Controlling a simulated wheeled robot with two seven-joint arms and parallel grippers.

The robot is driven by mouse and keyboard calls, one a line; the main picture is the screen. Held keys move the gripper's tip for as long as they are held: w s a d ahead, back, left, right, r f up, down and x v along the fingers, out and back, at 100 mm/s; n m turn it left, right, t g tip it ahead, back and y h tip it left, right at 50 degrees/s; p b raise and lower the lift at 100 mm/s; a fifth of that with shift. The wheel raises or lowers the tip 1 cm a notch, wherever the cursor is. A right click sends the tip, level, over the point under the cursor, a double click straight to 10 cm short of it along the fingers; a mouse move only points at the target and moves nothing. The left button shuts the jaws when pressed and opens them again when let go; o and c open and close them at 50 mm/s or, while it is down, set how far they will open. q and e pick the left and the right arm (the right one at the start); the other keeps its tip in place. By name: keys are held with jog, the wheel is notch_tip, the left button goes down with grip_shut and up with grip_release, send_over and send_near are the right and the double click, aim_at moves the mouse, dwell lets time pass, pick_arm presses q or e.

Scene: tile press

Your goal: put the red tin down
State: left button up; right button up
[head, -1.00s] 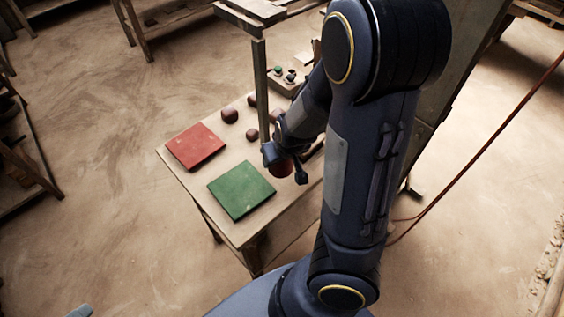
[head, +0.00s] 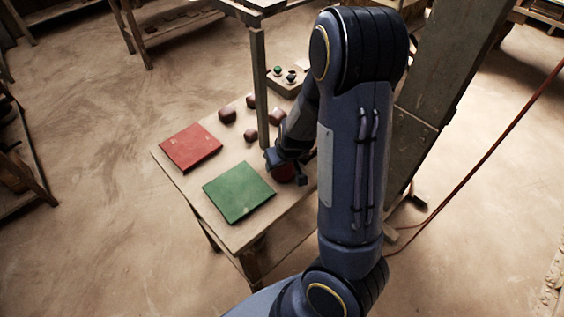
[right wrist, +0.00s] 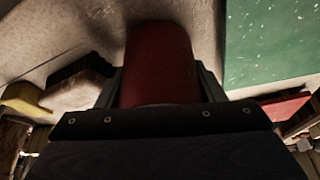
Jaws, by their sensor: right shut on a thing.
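The red tin (head: 284,173) is between the fingers of my right gripper (head: 286,170), low over the table or touching it; I cannot tell which. It sits to the right of the green tile (head: 239,192), apart from it. In the right wrist view the tin (right wrist: 160,62) fills the space between the jaws (right wrist: 163,88), which are shut on it. My arm hides part of the tin in the head view. My left gripper is not in view.
The table (head: 179,185) also carries a red tile (head: 190,147) and several small dark-red lumps (head: 227,115). A post (head: 260,90) stands close beside my right gripper. A small block with green and black buttons (head: 284,80) is behind. The table's front edge is clear.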

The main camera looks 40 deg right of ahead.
jog(key=shift+f, duration=0.15)
jog(key=o, duration=1)
